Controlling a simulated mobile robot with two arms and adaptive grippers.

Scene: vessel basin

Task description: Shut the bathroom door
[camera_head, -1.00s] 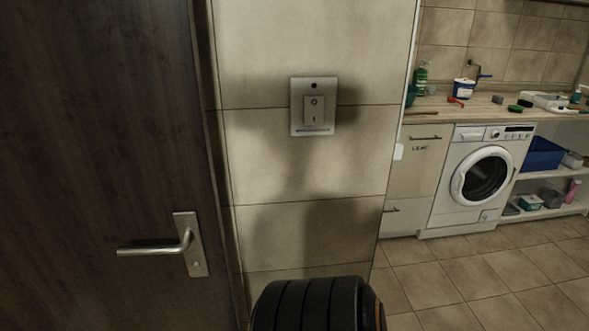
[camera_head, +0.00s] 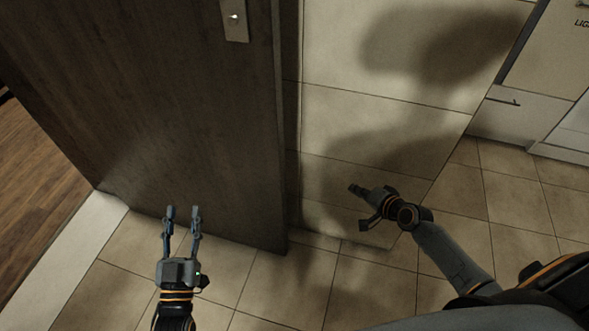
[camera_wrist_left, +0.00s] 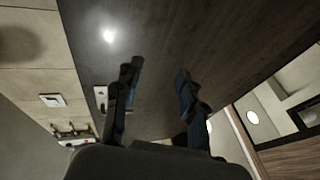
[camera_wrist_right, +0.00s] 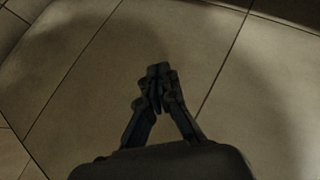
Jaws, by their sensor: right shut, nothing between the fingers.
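The dark brown bathroom door (camera_head: 170,110) stands open in the head view. Its lower left corner is by the pale threshold and its right edge stands in front of the tiled wall. Part of its metal handle plate (camera_head: 235,20) shows at the top; the lever is out of that view. My left gripper (camera_head: 183,212) is open and empty in front of the lower door. In the left wrist view the door (camera_wrist_left: 185,50) lies beyond the spread fingers (camera_wrist_left: 157,80). My right gripper (camera_head: 356,190) is shut and empty before the tiled wall; its closed fingertips show in the right wrist view (camera_wrist_right: 157,72).
A pale threshold (camera_head: 65,255) and wooden floor (camera_head: 35,185) lie at the left, beyond the doorway. The tiled wall (camera_head: 390,130) stands right of the door. The tiled floor (camera_head: 320,285) in front is clear.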

